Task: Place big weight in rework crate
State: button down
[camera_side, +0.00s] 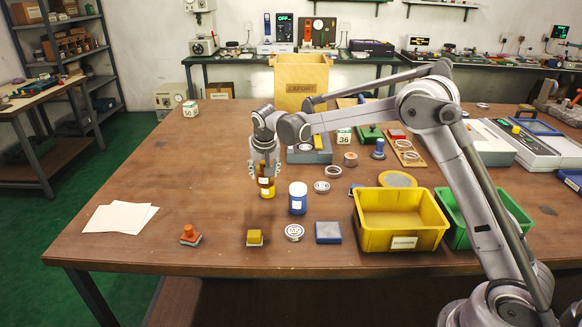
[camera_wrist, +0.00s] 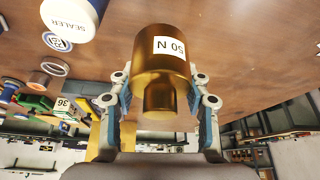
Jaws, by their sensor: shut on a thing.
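The big weight is a brass cylinder (camera_wrist: 163,66) with a narrower neck and a white label marked 50 N, upside down in the wrist view.
A wooden EXPORT box (camera_side: 301,80) stands behind.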

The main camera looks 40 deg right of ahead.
jog(key=shift+s+d+r, duration=0.15)
jog(key=shift+d+r, duration=0.05)
jog(key=shift+d, duration=0.2)
jog(key=s+d+r+m+g+h, duration=0.15)
jog(key=s+d+m, duration=0.25)
jog(key=s+d, duration=0.6)
jog(key=m+g, duration=0.3)
jog(key=m, duration=0.5)
send_over(399, 220)
jog(key=s+m+g, duration=0.2)
jog(key=s+m, duration=0.3)
jog(key=s, duration=0.7)
jog(key=w+a+f, duration=0.1)
jog(key=w+f, duration=0.1)
jog(key=w, duration=0.1)
jog(key=w+a+f, duration=0.1)
jog(key=w+f, duration=0.2)
jog(key=w, duration=0.1)
jog(key=w+a+f, duration=0.2)
jog(key=w, duration=0.1)
jog(key=shift+w+f, duration=0.2)
jog(key=shift+f, duration=2.05)
jog(key=shift+f, duration=0.15)
